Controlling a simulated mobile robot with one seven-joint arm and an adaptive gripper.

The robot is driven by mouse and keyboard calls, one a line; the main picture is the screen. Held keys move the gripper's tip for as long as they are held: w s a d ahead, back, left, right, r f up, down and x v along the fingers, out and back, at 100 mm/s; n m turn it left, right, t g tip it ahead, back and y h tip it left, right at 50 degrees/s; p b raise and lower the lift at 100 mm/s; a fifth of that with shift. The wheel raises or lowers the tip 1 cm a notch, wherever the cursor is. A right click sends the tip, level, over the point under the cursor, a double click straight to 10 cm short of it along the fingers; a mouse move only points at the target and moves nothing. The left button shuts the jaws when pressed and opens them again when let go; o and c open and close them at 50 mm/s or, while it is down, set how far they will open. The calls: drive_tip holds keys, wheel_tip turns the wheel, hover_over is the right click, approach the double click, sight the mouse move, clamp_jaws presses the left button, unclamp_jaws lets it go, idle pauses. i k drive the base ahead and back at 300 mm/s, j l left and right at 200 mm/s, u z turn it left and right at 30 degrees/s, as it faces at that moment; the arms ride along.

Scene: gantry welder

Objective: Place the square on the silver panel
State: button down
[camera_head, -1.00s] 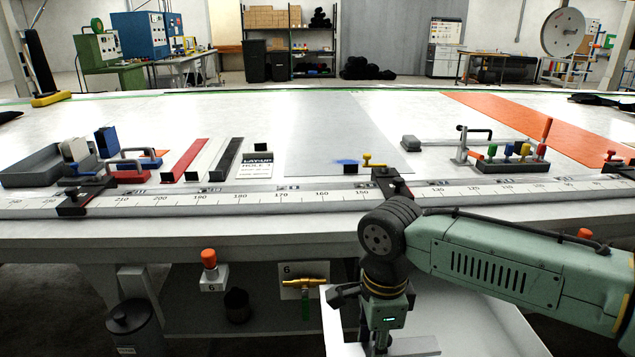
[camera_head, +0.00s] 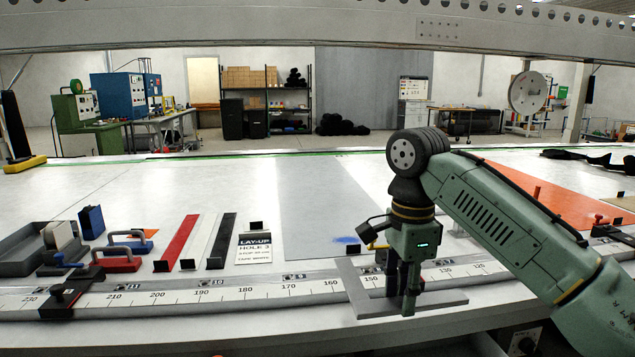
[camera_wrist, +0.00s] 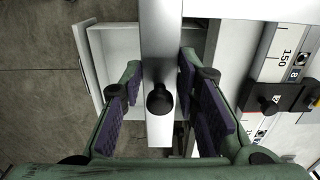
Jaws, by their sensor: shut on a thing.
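The square (camera_head: 442,300) is a flat grey L-shaped piece. My gripper (camera_head: 398,288) is shut on it and holds it over the ruler rail at the table's front edge. In the wrist view one grey limb of the square (camera_wrist: 161,40) runs up between the two fingers, with a round black knob on it. The silver panel (camera_head: 325,200) is a grey sheet lying flat on the table, beyond the rail, up and left of my gripper. It has a small blue mark near its front edge. My gripper and forearm hide part of the rail and table.
The ruler rail (camera_head: 215,299) carries black stops, one at the left (camera_head: 62,295). Red, white and black strips and a lay-up card (camera_head: 254,248) lie left of the panel. An orange sheet (camera_head: 550,199) lies right. A pale tray (camera_wrist: 110,60) is below in the wrist view.

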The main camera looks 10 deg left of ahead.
sight(337, 222)
drive_tip(key=i+j, duration=0.2)
drive_tip(key=i, duration=0.2)
drive_tip(key=i+j, duration=0.2)
drive_tip(key=i, duration=0.2)
drive_tip(key=i+j, duration=0.2)
drive_tip(key=i, duration=0.2)
